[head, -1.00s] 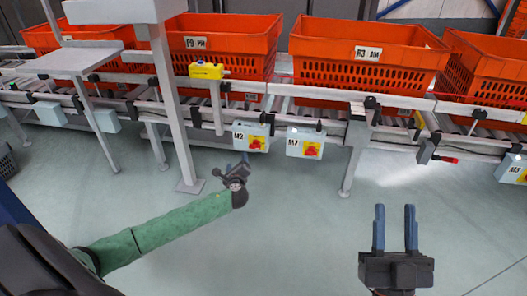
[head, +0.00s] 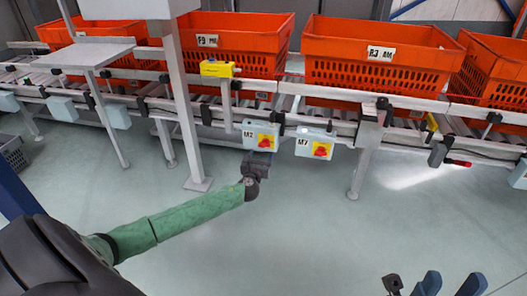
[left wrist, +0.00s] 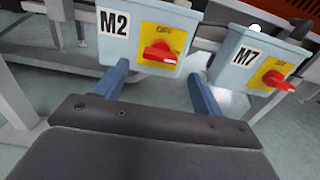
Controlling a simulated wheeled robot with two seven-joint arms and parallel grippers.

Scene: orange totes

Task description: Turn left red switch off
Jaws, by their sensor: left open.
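The left red switch (head: 265,141) sits on a yellow plate on the pale blue box marked M2 (head: 251,137). In the left wrist view the switch (left wrist: 160,52) has a handle lying roughly horizontal. My left gripper (head: 258,158) is just below and in front of this box. In the left wrist view its open fingers (left wrist: 158,74) spread around the line to the switch, with nothing between them. A second red switch (head: 320,151) on the M7 box is to the right. My right gripper (head: 451,284) is at the bottom right edge, empty, with its two fingers apart.
A conveyor (head: 345,98) with orange totes (head: 375,70) runs behind the boxes. A grey post (head: 183,110) stands left of the M2 box. A yellow box (head: 217,69) sits on the conveyor rail above. The grey floor (head: 300,235) in front is clear.

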